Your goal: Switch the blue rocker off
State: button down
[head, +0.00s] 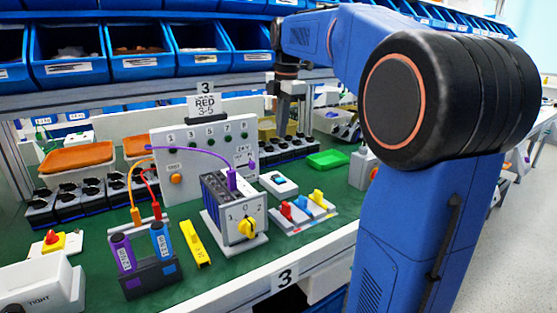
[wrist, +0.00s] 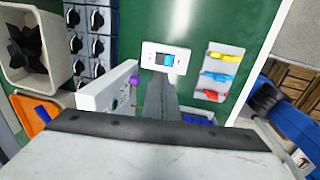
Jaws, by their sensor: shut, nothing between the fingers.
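The blue rocker (head: 279,182) sits in a small white housing on the green bench, right of the grey box with the yellow rotary knob. In the wrist view the blue rocker (wrist: 168,60) shows in its white plate, just beyond my fingertips. I cannot tell which side of it is pressed. My gripper (head: 282,130) points down behind and above the rocker in the head view, apart from it. In the wrist view my gripper (wrist: 160,78) is shut and empty, its grey fingers ending close below the rocker plate in the picture.
A plate with red, blue and yellow levers (head: 304,207) lies right of the rocker. The grey box with the yellow knob (head: 247,228) stands in front left. An upright grey panel (head: 205,150) with a purple cable stands behind. A green tray (head: 328,159) lies farther back.

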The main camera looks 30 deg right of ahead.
aim_at(280, 178)
jog(key=f, duration=0.4)
jog(key=w+f, duration=0.1)
jog(key=f, duration=0.4)
jog(key=w+f, duration=0.1)
jog(key=f, duration=0.4)
jog(key=shift+w+f+g, duration=0.15)
jog(key=shift+f+g, duration=0.15)
jog(key=shift+g, duration=0.3)
jog(key=shift+s+f, duration=0.1)
jog(key=shift+s, duration=0.8)
